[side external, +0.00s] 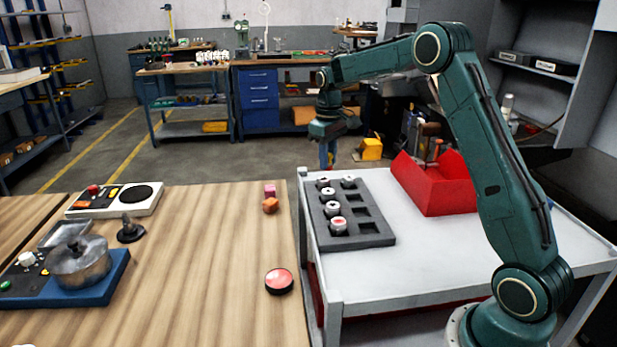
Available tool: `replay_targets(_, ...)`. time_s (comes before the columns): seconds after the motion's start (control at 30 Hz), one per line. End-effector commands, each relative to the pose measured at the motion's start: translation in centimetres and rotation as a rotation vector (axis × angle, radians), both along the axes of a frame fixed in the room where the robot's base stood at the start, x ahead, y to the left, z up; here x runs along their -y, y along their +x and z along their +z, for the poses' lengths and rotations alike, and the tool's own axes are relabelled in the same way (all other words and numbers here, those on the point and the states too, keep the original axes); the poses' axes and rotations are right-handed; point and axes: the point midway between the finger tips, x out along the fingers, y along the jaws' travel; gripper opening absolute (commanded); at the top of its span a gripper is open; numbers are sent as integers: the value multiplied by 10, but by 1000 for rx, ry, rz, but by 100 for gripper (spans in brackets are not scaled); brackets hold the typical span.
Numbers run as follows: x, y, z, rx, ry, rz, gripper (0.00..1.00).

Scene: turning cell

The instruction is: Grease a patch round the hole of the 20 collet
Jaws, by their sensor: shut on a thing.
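A dark grey tray (385,240) on the white cart holds several pale round collets in its left column, such as the front one (338,225), which shows red on top. One more collet (348,181) sits at the back right of the tray. I cannot read any size marks, so I cannot tell which collet is the 20. My gripper (328,160) points down above the tray's back left end. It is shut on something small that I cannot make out. I cannot tell whether it touches a collet.
A red open bin (440,190) with upright wooden-handled tools stands right of the tray. A pot (78,262) on a blue base, a black knobbed stand (130,231) and small pink and orange blocks (270,205) are on the wooden table (200,270). Its middle is clear.

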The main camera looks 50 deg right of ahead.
Motion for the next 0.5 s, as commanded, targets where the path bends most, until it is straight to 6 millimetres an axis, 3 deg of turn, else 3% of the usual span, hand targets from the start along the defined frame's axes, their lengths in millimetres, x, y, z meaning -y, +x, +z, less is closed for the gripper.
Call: replay_targets(0.5, 0, 0, -47, -1, 1, 0, 6)
